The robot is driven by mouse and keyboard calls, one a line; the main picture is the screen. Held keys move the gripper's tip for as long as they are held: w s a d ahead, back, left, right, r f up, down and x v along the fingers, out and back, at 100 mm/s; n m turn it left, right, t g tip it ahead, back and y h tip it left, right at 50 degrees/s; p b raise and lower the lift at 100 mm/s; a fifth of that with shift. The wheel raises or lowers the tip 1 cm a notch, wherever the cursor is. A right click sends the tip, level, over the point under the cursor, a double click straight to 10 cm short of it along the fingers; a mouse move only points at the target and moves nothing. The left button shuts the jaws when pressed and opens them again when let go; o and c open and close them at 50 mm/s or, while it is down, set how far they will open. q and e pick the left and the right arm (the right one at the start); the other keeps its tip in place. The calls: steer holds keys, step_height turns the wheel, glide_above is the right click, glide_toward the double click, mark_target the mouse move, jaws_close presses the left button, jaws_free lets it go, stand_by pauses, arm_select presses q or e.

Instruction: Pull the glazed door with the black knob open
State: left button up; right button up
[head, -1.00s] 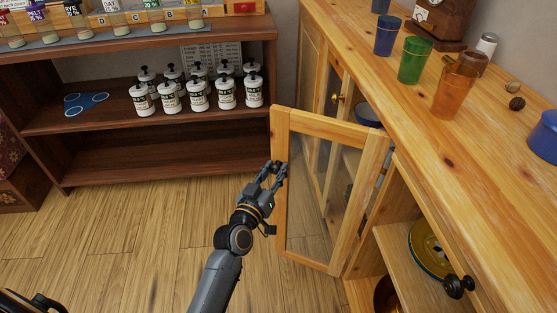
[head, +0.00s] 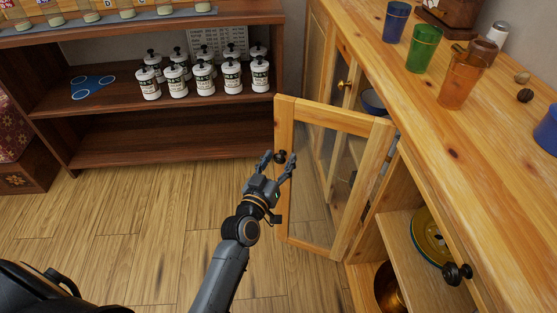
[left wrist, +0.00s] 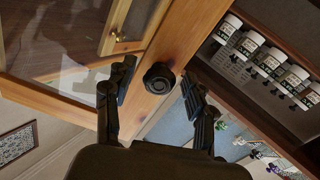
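The glazed door (head: 284,195) has a pale wood frame and a glass pane. It stands swung well out from the cabinet front, with the cabinet's inside showing behind it. Its black knob (head: 280,157) is on the free-edge stile. My left gripper (head: 278,160) is open at the knob, with one finger to each side. In the left wrist view the knob (left wrist: 158,78) sits between and beyond the spread fingertips (left wrist: 157,84), with gaps on both sides. My right gripper is not in view.
Coloured cups, including a green one (head: 423,49), stand on the cabinet top (head: 490,118). Plates (head: 430,238) lie on the open shelf. Another black knob (head: 457,273) is at lower right. A dark shelf (head: 170,152) holds several white jars. The floor (head: 140,225) left of the door is clear.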

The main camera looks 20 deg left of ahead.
arm_select(q)
steer(key=s, duration=1.2)
steer(key=shift+a, duration=0.25)
